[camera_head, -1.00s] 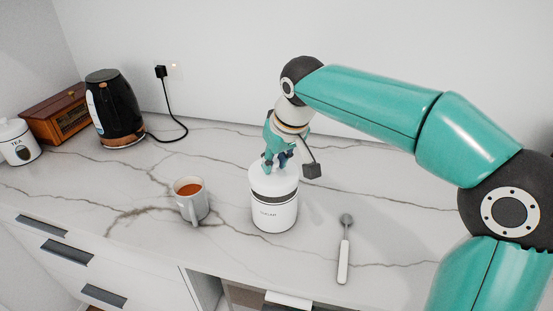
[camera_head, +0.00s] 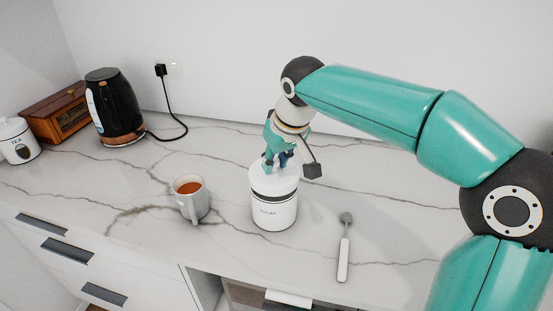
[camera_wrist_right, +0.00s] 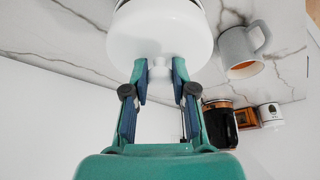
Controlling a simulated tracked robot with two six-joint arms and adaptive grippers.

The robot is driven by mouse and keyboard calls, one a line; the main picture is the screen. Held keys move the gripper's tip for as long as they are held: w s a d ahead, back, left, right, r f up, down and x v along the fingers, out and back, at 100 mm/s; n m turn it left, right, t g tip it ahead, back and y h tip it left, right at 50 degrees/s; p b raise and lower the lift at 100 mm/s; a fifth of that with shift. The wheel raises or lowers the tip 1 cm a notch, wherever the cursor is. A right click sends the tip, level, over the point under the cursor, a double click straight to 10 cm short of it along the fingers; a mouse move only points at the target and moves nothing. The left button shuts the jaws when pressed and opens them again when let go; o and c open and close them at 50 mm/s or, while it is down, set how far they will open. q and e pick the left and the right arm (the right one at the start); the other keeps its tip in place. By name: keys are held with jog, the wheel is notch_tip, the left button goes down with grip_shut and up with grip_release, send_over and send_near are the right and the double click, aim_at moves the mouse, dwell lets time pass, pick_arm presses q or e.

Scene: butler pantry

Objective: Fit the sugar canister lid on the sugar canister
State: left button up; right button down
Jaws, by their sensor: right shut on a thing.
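The white sugar canister (camera_head: 274,213) stands upright on the marble counter, with dark lettering on its front. The white sugar canister lid (camera_head: 262,180) is right above its mouth, level and roughly lined up with it. A thin dark band shows between the two; I cannot tell whether it is a gap or a seal. My right gripper (camera_head: 279,163) points down and is shut on the lid's knob. In the right wrist view the fingers (camera_wrist_right: 159,73) pinch the knob from both sides, with the lid (camera_wrist_right: 160,38) beyond them. My left gripper is out of view.
A grey mug of tea (camera_head: 191,205) stands left of the canister. A spoon (camera_head: 343,255) lies to its right. A black kettle (camera_head: 114,115), a wooden box (camera_head: 55,115) and the tea canister (camera_head: 20,150) stand at the far left. The counter behind the mug is clear.

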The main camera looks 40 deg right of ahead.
jog(key=shift+f+b, duration=0.5)
jog(key=shift+f, duration=0.25)
dwell(1.2)
jog(key=c, duration=0.9)
grip_release()
jog(key=shift+o, duration=0.5)
jog(key=o, duration=0.4)
jog(key=shift+r+p, duration=3.2)
jog(key=shift+r, duration=0.35)
